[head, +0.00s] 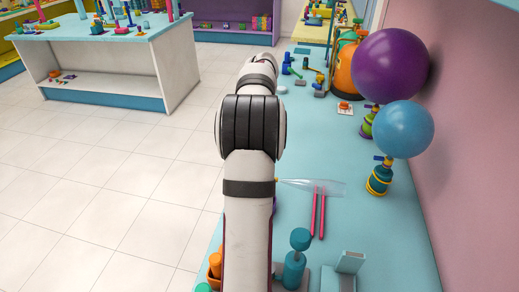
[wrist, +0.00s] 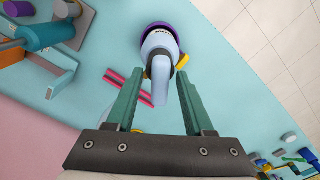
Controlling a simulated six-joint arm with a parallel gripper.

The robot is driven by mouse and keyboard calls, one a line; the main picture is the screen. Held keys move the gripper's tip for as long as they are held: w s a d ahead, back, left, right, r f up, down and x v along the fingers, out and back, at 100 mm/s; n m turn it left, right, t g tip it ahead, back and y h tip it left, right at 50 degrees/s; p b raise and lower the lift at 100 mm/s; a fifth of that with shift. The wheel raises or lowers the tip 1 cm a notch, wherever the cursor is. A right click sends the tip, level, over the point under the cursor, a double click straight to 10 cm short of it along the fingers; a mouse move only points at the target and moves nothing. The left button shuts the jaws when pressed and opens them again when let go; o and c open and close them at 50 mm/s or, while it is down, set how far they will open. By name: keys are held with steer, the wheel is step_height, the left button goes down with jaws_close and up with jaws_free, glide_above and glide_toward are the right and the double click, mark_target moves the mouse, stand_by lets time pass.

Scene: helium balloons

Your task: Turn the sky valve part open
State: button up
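The sky valve (wrist: 160,45) shows in the wrist view at the top centre. It is a pale blue piece with dark marks on its face, a purple ring behind it and yellow bits at its sides. Its pale blue lever (wrist: 160,88) points down the picture between the fingers of my gripper (wrist: 160,80). The two green fingers are open, one on each side of the lever, with gaps visible beside it. In the head view my arm hides the valve and the gripper.
Two pink sticks (head: 318,212) and a clear limp balloon (head: 318,187) lie on the blue bench. A blue balloon (head: 403,128) and a purple balloon (head: 390,65) float by the right wall. A teal cylinder device (head: 294,268) stands at the near end.

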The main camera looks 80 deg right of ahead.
step_height(320, 180, up, 7)
stand_by(0.4)
steer(key=shift+w+a, duration=0.15)
steer(key=shift+w, duration=0.15)
steer(key=w+a+r+n, duration=0.2)
steer(key=w+a+n, duration=0.5)
steer(key=w+a, duration=0.7)
steer(key=w+a+n+y, duration=0.15)
steer(key=a+n, duration=0.55)
steer(key=a, duration=1.1)
steer(key=s+a+f+n, duration=0.4)
steer(key=s+a+n, duration=0.1)
steer(key=a, duration=0.4)
steer(key=s+a+f+n, duration=0.4)
steer(key=s+a+n, duration=0.1)
steer(key=a, duration=0.3)
steer(key=shift+s+a, duration=0.35)
steer(key=shift+s, duration=0.3)
